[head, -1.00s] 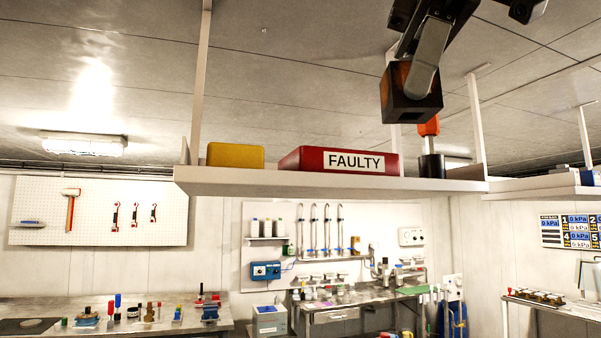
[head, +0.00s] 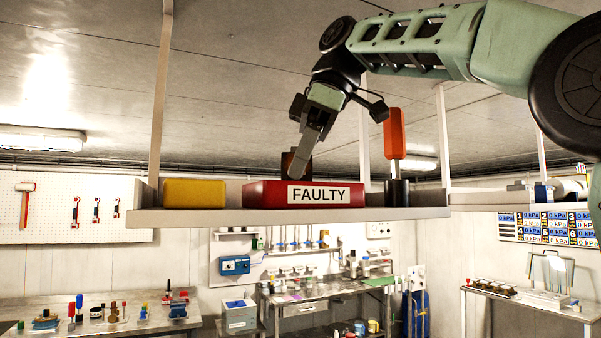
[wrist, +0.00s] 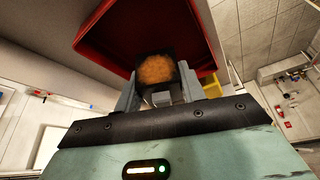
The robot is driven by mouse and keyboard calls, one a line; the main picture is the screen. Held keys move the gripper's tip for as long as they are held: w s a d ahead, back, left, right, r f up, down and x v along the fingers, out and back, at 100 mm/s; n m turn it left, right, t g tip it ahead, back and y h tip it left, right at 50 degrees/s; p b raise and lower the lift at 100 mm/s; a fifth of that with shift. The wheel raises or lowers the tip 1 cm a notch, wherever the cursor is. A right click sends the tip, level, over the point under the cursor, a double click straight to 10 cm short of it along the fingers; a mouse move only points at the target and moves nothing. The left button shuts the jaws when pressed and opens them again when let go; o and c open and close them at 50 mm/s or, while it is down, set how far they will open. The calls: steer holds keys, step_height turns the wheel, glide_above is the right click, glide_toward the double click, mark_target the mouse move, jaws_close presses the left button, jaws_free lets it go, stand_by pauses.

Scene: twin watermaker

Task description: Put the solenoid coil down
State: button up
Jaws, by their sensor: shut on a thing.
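The solenoid coil (wrist: 157,70), a dark block with a coppery-orange face, is between the fingers of my gripper (wrist: 157,97), which is shut on it. In the head view the coil (head: 287,163) shows just above and behind the front wall of the red bin (head: 260,194) labelled FAULTY, with my gripper (head: 298,155) reaching down to it. In the wrist view the red bin (wrist: 95,37) lies open beyond the coil. The bin's floor is hidden in the head view, so I cannot tell whether the coil touches it.
The bin stands on a hanging shelf (head: 400,213). A yellow bin (head: 194,193) is to its left. A red-orange handled tool (head: 395,135) stands in a dark holder (head: 397,193) to its right. Shelf posts rise at both sides. Workbenches are lower and farther back.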

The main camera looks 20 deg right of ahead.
steer(key=shift+f, duration=1.4)
steer(key=shift+f, duration=0.15)
steer(key=o, duration=1.2)
steer(key=v, duration=0.8)
